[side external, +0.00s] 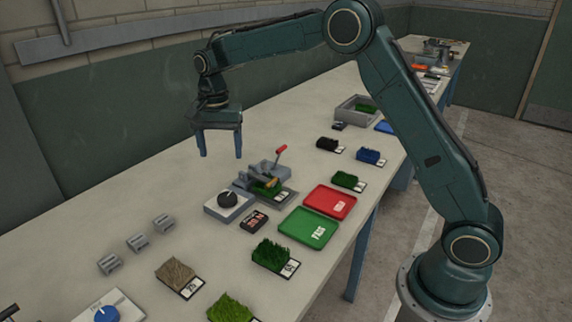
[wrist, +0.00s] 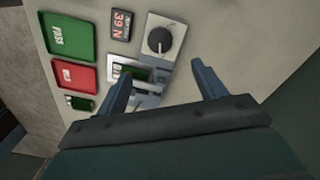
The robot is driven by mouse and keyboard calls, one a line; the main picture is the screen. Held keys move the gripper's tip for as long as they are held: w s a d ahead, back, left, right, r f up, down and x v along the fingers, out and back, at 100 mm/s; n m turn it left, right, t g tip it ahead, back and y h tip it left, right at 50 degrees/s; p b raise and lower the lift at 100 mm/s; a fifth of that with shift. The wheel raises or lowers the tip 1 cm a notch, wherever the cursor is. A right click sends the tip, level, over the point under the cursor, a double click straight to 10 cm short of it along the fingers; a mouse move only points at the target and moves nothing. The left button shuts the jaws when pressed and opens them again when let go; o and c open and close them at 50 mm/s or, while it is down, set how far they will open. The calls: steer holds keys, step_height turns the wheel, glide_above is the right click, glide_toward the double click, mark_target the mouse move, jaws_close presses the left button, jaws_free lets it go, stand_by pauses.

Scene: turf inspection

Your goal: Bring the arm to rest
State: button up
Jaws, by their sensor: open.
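My gripper (side external: 221,145) hangs from the raised teal arm above the bench, behind and left of the clamp fixture in the side view. Its two blue-grey fingers are spread apart with nothing between them. In the wrist view my gripper (wrist: 163,85) also shows open and empty, with one finger partly in front of the fixture. The long bench (side external: 110,210) lies beneath it. The gripper appears clear of the bench top and touches nothing that I can see.
The clamp fixture (side external: 262,183) has a red-tipped lever and holds a turf sample. Near it are a dial box (side external: 229,205), a display (side external: 255,221), a green PASS tray (side external: 309,228) and a red tray (side external: 330,202). Several turf samples stand around. The bench's left side near the wall is mostly clear.

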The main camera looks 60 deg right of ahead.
steer(key=s+r+n+t, duration=0.1)
steer(key=s+r+n, duration=0.2)
steer(key=s+r, duration=0.45)
steer(key=s+r+n+t, duration=0.25)
steer(key=s+r, duration=0.25)
steer(key=s, duration=0.5)
steer(key=s+d+f+n+t, duration=0.1)
steer(key=s+n, duration=0.5)
steer(key=s, duration=1.2)
step_height(320, 180, down, 2)
steer(key=shift+s+f+n+t, duration=0.1)
steer(key=shift+s+n+t, duration=0.3)
steer(key=shift+t, duration=0.15)
